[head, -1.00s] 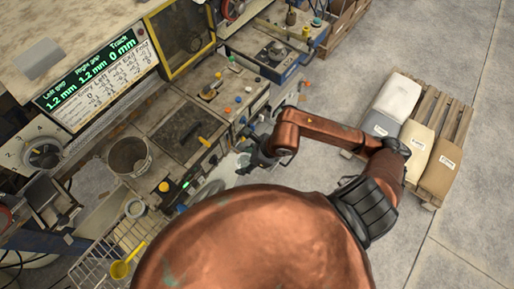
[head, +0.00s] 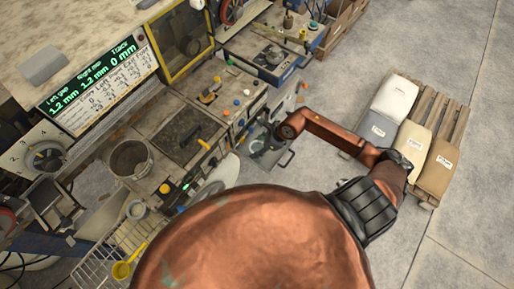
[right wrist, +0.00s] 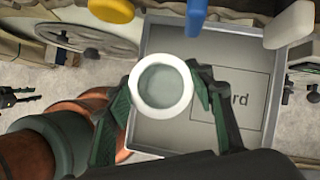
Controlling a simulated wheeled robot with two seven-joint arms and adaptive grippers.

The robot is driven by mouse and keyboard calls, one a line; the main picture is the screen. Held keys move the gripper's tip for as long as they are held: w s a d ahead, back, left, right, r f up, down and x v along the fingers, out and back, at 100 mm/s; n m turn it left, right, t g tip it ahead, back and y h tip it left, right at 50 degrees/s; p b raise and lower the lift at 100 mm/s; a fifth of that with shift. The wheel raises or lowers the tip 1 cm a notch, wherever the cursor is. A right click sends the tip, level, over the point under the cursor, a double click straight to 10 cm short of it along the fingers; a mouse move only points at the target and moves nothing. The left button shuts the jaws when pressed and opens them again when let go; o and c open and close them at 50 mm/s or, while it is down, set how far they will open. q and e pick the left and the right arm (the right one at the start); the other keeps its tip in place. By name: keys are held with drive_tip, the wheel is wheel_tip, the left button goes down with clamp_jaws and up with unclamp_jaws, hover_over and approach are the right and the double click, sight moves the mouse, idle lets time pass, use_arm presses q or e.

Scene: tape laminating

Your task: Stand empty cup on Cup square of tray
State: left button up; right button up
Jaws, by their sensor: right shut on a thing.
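In the right wrist view my right gripper (right wrist: 162,88) is shut on a white cup (right wrist: 160,105), with one finger on each side. I look into its round mouth and see a plain pale inside. The cup is over the left part of a grey tray (right wrist: 172,34). An outlined square with lettering ending in "rd" shows right of the cup, partly hidden by a finger. I cannot tell whether the cup touches the tray. In the head view the tray (head: 285,159) is small, partly under my right gripper (head: 262,148).
The bench with a round pot (head: 130,158) and dark plate (head: 186,135) is left of the tray. Yellow, blue and pale knobs stick out at the tray's far edge in the wrist view. A wire rack (head: 100,262) holds a yellow scoop (head: 122,270).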

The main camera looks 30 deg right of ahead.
drive_tip(key=shift+f, duration=0.65)
drive_tip(key=o, duration=1.2)
drive_tip(key=shift+c, duration=0.2)
drive_tip(key=v, duration=1.2)
drive_tip(key=shift+b, duration=0.45)
